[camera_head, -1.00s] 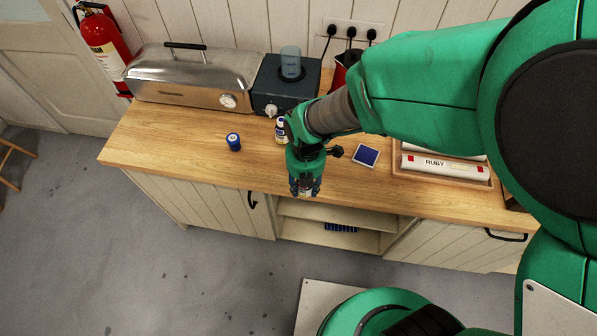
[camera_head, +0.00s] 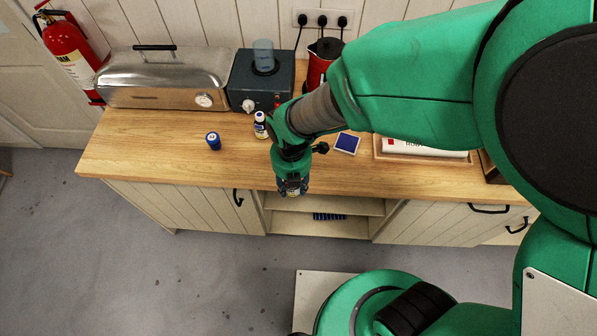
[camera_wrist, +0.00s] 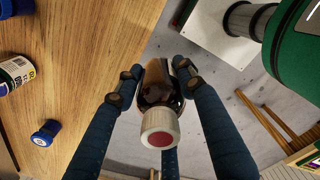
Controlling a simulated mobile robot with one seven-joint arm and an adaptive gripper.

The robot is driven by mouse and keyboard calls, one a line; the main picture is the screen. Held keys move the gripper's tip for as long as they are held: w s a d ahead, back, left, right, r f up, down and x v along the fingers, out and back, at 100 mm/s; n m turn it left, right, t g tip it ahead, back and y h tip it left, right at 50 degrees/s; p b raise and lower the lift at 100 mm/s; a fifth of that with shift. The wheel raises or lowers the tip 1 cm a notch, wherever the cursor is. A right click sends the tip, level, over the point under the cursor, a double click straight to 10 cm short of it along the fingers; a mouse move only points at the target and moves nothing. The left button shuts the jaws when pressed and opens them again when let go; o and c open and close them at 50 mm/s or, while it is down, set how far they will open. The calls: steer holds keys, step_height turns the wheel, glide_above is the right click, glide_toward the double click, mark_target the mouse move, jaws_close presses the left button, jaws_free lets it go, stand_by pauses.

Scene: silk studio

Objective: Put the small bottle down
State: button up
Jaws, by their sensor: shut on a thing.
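A small dark brown bottle (camera_wrist: 158,100) with a pale cap that has a red centre is in my gripper (camera_wrist: 157,72). The blue fingers are shut around the bottle in the wrist view. In the head view my gripper (camera_head: 292,187) hangs at the front edge of the wooden counter (camera_head: 180,165), and the bottle is mostly hidden by the fingers. In the wrist view the wooden counter (camera_wrist: 90,50) lies to the left of the held bottle, with grey floor to the right.
A blue-capped jar (camera_head: 213,141) and a white-labelled bottle (camera_head: 261,125) stand on the counter left of my gripper. A blue pad (camera_head: 347,143) lies to the right, beside a tray (camera_head: 436,157) with a white roll. A metal steamer (camera_head: 170,78), dark heater (camera_head: 258,85) and red kettle (camera_head: 324,62) stand behind. The counter's front left is clear.

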step_height(320, 180, up, 17)
steer(key=shift+w+f, duration=0.1)
steer(key=shift+f, duration=0.05)
steer(key=shift+w, duration=0.3)
steer(key=w+d+r+m+p, duration=0.2)
steer(key=w+d+m, duration=0.15)
steer(key=w, duration=0.85)
steer(key=w+d+r+m+p, duration=0.2)
steer(key=w+d+m, duration=0.15)
steer(key=w, duration=0.85)
steer(key=w+d+r+m+p, duration=0.1)
steer(key=w+d+m+p, duration=0.2)
steer(key=w, duration=1)
steer(key=w+d+f+m+p, duration=0.2)
steer(key=w+d+f+m, duration=0.1)
steer(key=w+d, duration=0.75)
steer(key=w+d+f+m+p, duration=0.25)
steer(key=w+d, duration=0.45)
steer(key=d, duration=0.6)
step_height(320, 180, down, 11)
